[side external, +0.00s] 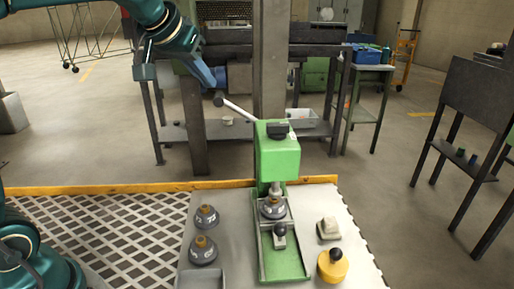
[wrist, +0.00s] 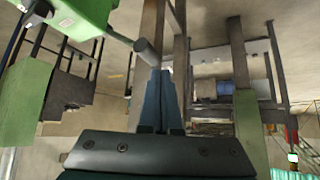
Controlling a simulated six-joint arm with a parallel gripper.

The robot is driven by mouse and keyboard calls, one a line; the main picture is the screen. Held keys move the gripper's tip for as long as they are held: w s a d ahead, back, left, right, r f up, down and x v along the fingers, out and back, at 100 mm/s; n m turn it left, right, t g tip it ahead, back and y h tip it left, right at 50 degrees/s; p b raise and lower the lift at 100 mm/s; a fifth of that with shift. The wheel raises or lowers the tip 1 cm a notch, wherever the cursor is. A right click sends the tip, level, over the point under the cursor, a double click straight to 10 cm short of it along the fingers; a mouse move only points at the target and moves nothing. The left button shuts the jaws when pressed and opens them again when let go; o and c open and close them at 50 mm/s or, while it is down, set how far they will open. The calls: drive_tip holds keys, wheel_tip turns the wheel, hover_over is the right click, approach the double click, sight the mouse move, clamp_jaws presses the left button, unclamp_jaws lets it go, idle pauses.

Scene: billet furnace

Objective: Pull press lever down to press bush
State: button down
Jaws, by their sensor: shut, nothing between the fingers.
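The green press (side external: 277,155) stands on the light worktop in the side view. Its lever (side external: 238,110) slants up to the left and ends in a dark knob (side external: 218,99).
Two dark holders with brown tops (side external: 205,217) (side external: 203,251) stand left of the press. A beige block (side external: 328,228) and a yellow round piece with a black knob (side external: 333,266) stand to its right. A grey post (side external: 271,60) and dark bench (side external: 215,132) are behind.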

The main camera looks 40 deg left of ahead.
wheel_tip(320, 180, up, 5)
idle(0.7)
drive_tip(key=s+d+m+h, duration=0.1)
drive_tip(key=s+d, duration=0.5)
drive_tip(key=s, duration=0.3)
drive_tip(key=s+d+f+m+g, duration=0.1)
drive_tip(key=s+f, duration=0.5)
drive_tip(key=f, duration=0.2)
drive_tip(key=s+d+f+m+g+h, duration=0.1)
drive_tip(key=s+d+f, duration=0.1)
drive_tip(key=s+f, duration=0.4)
wheel_tip(320, 180, down, 3)
drive_tip(key=shift+s+r+g, duration=0.15)
drive_tip(key=shift+s+g, duration=0.1)
drive_tip(key=shift+g, duration=0.15)
